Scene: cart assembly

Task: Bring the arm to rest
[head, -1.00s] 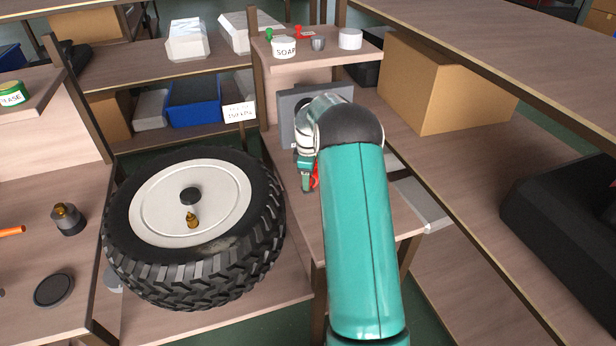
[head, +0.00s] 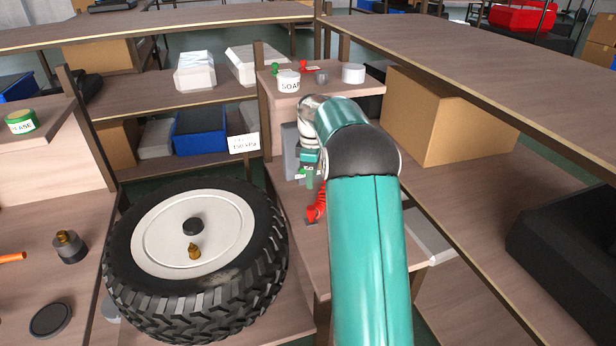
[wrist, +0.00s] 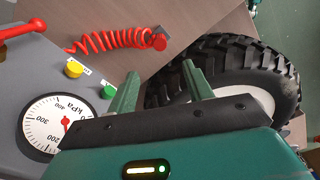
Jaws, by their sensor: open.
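My gripper (wrist: 158,90) is in the wrist view with its two green fingers apart and nothing between them. In the head view my gripper (head: 310,176) is small and partly hidden by my teal arm, in front of a grey box (head: 290,150) on the small table. The wrist view shows this grey box (wrist: 22,75) with a round kPa gauge (wrist: 55,123), a yellow button (wrist: 74,69), a green button (wrist: 108,91) and a red lever (wrist: 25,30). A red coiled hose (wrist: 110,41) lies beyond it.
A large tyre on a pale rim (head: 195,230) lies left of my arm; it also shows in the wrist view (wrist: 225,65). A shelf with a SOAP tub (head: 289,80) stands behind my gripper. A cardboard box (head: 450,115) sits to the right.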

